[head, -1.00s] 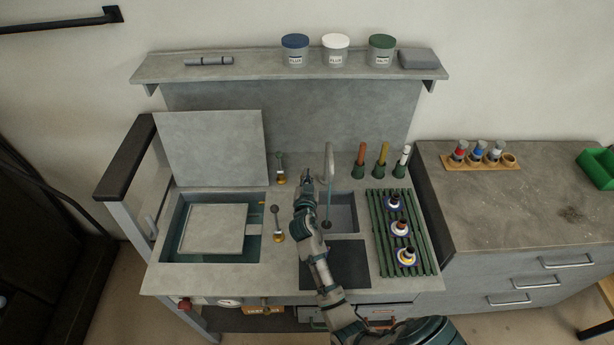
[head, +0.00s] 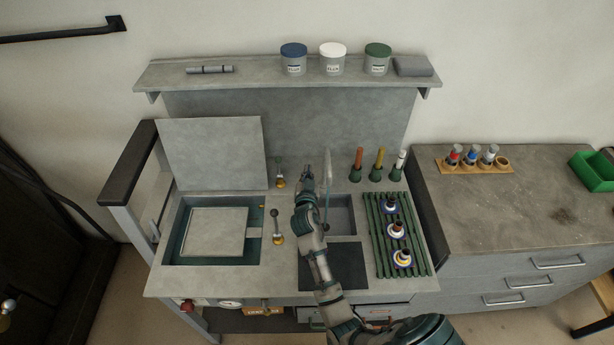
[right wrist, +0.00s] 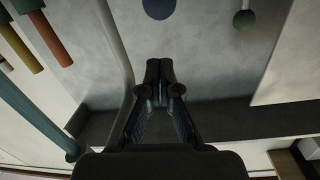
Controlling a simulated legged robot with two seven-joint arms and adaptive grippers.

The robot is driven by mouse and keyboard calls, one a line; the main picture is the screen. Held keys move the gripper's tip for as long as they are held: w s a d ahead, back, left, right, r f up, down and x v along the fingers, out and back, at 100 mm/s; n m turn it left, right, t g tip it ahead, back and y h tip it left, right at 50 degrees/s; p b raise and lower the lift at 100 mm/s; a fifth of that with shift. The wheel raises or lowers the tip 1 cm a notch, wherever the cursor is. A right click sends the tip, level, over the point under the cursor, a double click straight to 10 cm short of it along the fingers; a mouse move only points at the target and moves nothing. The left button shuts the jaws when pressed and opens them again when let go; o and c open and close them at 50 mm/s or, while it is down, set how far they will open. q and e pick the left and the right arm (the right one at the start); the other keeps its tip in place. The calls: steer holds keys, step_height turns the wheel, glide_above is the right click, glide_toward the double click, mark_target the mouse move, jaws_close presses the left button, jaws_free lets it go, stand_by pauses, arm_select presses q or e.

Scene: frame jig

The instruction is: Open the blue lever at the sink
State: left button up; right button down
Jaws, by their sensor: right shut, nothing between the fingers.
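The sink (head: 341,220) is set into the grey worktop, with a grey tap (head: 328,165) behind it. A round blue knob (right wrist: 158,8), seemingly that of the blue lever, is cut off by the top edge of the right wrist view. Its stem is out of sight there. In the head view I cannot make this lever out; my right arm may hide it. My right gripper (head: 307,176) is shut and empty, just left of the tap, its fingers pointing towards the back panel. My left gripper is not in view.
A green-knobbed lever (right wrist: 243,20) stands left of the gripper in the head view. A grey-knobbed lever (head: 277,225) is nearer the front. Coloured handles (head: 379,165) stand right of the tap. A shelf (head: 270,75) with jars runs above the back panel.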

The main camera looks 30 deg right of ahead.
steer(key=v, duration=0.9)
steer(key=shift+f, duration=0.5)
